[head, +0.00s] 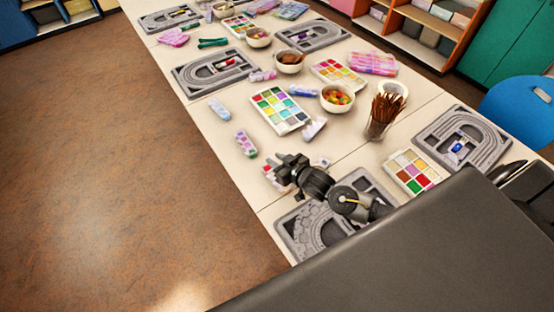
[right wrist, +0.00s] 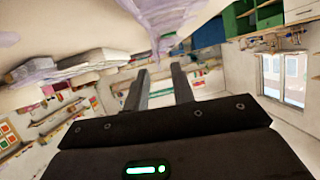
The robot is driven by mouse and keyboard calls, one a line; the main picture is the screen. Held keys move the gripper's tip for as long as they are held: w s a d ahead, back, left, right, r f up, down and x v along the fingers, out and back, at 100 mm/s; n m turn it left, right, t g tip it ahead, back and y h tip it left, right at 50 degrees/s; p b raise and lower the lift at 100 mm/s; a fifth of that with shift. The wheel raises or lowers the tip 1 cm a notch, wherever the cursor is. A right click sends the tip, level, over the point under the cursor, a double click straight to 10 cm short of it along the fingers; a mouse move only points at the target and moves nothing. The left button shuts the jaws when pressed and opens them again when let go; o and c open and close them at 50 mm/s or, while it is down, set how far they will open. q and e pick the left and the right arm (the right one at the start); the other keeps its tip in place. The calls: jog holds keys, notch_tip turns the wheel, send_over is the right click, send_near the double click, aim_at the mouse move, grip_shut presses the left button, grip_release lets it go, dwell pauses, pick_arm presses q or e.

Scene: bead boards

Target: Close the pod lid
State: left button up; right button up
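I cannot clearly make out a pod or its lid. Small pastel cases lie on the long table, one pink and purple (head: 246,143) and one pale blue (head: 219,109). A pale pink item (head: 271,174) lies partly hidden beside my right gripper (head: 284,166), which is over the near part of the table. In the right wrist view, the two fingers of my right gripper (right wrist: 160,88) stand apart with nothing visible between them. A pale lilac shape (right wrist: 160,25) fills the top of that view. My left gripper is not in view.
Grey bead boards (head: 212,72) lie along the table (head: 225,170), one partly under my right arm. A bead palette (head: 281,110), a bowl of beads (head: 337,98) and a cup of brown sticks (head: 382,118) stand beyond. Brown floor (head: 100,180) is clear at left.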

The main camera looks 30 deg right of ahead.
jog(key=shift+c, duration=0.5)
grip_shut()
jog(key=shift+a, duration=0.1)
jog(key=shift+s+a+r+n+h+p, duration=0.1)
jog(key=shift+s+a+n+h+p, duration=0.05)
jog(key=shift+a+n+h+p, duration=0.6)
jog(key=shift+n+h+p, duration=0.05)
jog(key=shift+n+p, duration=0.3)
jog(key=shift+s+a+f+n+t+h+p, duration=0.1)
jog(key=shift+a+f+n+t+h+p, duration=0.25)
jog(key=shift+n, duration=0.25)
jog(key=shift+s+a+f+n+t+h+p, duration=0.1)
jog(key=shift+a+n+t+h+p, duration=0.2)
jog(key=shift+n+h, duration=0.25)
